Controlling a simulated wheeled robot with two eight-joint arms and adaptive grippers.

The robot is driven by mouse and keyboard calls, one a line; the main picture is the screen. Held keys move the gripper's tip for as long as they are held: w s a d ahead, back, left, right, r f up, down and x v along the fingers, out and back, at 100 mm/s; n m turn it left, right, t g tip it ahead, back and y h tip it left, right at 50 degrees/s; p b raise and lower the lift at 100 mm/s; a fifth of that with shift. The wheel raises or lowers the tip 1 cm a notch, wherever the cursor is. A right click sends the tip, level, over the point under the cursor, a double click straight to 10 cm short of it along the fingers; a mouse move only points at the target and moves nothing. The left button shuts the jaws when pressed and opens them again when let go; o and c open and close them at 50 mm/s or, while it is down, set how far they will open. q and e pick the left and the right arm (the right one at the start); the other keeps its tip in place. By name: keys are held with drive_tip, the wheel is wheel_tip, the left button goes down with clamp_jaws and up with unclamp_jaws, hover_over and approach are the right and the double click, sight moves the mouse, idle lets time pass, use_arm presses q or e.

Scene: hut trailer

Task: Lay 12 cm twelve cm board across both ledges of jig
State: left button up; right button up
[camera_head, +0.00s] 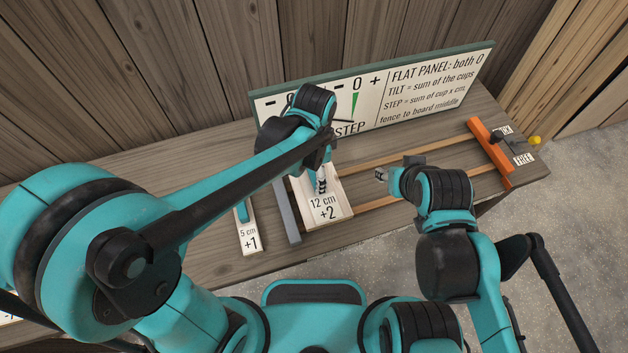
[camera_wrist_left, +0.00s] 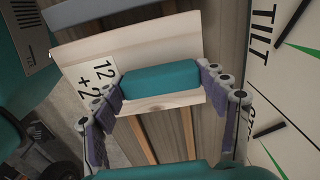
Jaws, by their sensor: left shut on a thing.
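The 12 cm board (camera_head: 340,195) is pale wood with a "12 cm +2" label and a teal grip block (camera_wrist_left: 160,82) on top. My left gripper (camera_head: 322,185) is shut on that block; its fingers sit at both ends of it in the left wrist view (camera_wrist_left: 163,100). The board spans the jig's two wooden ledges (camera_head: 400,153), beside the grey fence (camera_head: 288,215). I cannot tell whether it rests on them or hovers just above. My right gripper (camera_head: 381,174) is over the jig, right of the board, apart from it; its opening is unclear.
A 5 cm board (camera_head: 250,237) marked "+1" lies left of the fence. A sign panel (camera_head: 420,88) with gauges stands behind. The ledges between board and orange bar are bare.

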sight(314, 181)
use_arm(q)
drive_tip(key=shift+w+a+f, duration=0.1)
drive_tip(key=shift+w+f, duration=0.1)
drive_tip(key=shift+f+b, duration=0.8)
drive_tip(key=shift+f, duration=1.1)
drive_tip(key=shift+f, duration=0.2)
drive_tip(key=o, duration=1.3)
drive_tip(key=shift+r, duration=0.1)
